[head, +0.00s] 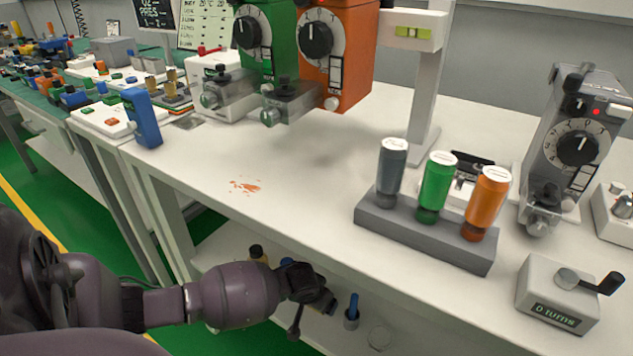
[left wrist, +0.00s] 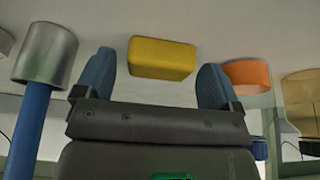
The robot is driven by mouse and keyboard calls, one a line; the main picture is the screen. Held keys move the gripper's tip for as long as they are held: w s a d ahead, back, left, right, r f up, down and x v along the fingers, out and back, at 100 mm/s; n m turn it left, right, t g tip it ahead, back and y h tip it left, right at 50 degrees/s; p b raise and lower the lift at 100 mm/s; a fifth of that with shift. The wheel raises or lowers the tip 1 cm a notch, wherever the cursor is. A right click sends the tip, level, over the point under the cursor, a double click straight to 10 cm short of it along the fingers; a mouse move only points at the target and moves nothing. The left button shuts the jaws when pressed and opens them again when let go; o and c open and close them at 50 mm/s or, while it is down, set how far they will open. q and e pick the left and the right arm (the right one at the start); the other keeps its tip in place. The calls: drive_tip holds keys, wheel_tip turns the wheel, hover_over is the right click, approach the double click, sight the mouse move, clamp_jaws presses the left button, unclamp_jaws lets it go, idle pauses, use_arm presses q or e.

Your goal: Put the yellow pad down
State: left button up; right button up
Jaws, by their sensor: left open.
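The yellow pad (left wrist: 162,58) is a small block in the left wrist view, lying against a pale surface between my left gripper's blue fingertips. A gap shows between the pad and each finger. My left gripper (left wrist: 155,80) is open and not holding it. In the head view my left gripper (head: 312,290) is low, over the shelf under the white bench, and the pad is not visible there. My right gripper is not in view.
A metal cup (left wrist: 45,55) with a blue rod stands close by one finger; an orange cylinder (left wrist: 246,76) is close by the other. The white bench top (head: 300,180) overhangs the lower shelf (head: 225,255). A grey rack (head: 425,230) holds three coloured bottles above.

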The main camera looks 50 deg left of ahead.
use_arm(q)
drive_tip(key=v, duration=0.1)
drive_tip(key=p+v, duration=0.1)
drive_tip(key=v, duration=0.1)
drive_tip(key=shift+w+r, duration=0.1)
drive_tip(key=shift+w, duration=0.2)
drive_tip(key=p+v, duration=0.4)
drive_tip(key=v, duration=0.5)
drive_tip(key=shift+s, duration=0.3)
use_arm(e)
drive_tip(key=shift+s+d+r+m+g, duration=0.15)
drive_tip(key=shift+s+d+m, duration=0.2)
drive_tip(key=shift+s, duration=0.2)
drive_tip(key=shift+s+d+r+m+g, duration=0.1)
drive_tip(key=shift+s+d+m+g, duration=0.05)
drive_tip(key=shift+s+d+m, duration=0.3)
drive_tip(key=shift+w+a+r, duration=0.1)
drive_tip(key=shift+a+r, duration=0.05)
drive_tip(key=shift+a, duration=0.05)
